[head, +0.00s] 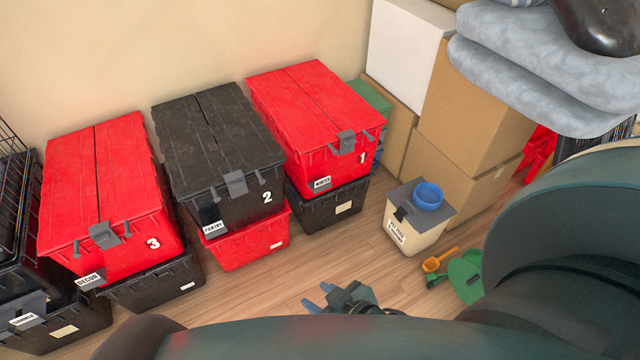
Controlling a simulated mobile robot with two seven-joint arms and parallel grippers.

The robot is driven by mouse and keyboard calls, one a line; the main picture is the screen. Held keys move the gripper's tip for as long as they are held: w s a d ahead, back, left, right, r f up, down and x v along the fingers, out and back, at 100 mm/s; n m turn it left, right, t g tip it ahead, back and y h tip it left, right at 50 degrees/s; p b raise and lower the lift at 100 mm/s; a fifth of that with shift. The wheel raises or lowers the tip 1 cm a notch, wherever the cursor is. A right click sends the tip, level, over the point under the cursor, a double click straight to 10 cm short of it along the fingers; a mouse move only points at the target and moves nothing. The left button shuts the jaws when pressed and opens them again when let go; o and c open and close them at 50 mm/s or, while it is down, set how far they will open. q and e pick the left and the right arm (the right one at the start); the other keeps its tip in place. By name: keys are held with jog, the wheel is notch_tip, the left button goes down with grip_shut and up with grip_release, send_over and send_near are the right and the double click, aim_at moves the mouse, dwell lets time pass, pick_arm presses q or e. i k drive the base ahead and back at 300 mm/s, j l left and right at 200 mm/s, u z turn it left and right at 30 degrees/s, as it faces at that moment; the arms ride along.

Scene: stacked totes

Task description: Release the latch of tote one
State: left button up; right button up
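Tote one (305,95) is red, with a white "1" and a "WINTER" label on its front. It sits on a black tote (328,207), right of the other stacks. Its grey latch (346,143) is at the front lid edge and looks folded down over the front. My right gripper (317,296) is low in the picture, in front of and below tote one, well apart from the latch. Its two blue-tipped fingers are spread with nothing between them. My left gripper is not in view.
Black tote two (215,125) and red tote three (100,180) stand on other totes to the left. A cream bin (415,235) with a blue bowl (428,196), a green dustpan (465,277) and cardboard boxes (468,120) are to the right. Floor before the totes is mostly clear.

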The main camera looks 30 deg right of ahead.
aim_at(347, 137)
jog(key=l+u, duration=0.45)
jog(key=l, duration=1.55)
